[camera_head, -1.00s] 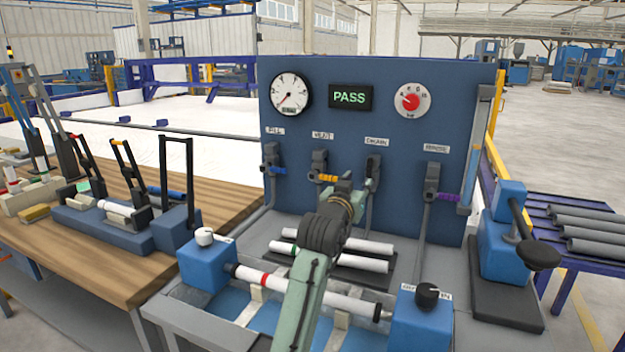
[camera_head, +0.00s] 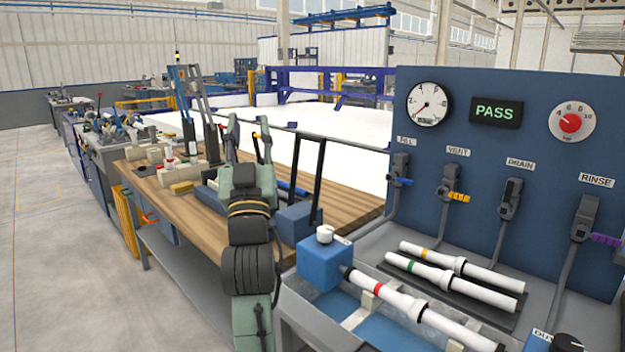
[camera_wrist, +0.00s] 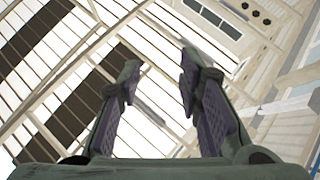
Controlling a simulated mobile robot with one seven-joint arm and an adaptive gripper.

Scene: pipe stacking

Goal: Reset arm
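My gripper (camera_wrist: 158,95) shows in the wrist view with its two fingers spread apart and nothing between them. It points up at the roof beams and skylights. A white pipe with a red band (camera_head: 398,299) lies in the test trough. Two white pipes, one with a yellow band (camera_head: 470,268) and one with a green band (camera_head: 446,281), lie side by side on a dark rack behind it. My gripper is apart from all of them.
The blue test panel (camera_head: 540,150) stands at the right, with gauges, several valves and a lit PASS display (camera_head: 495,111). The wooden bench (camera_head: 345,206) behind my arm carries clamps and fixtures. Open floor (camera_head: 60,250) lies at the left.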

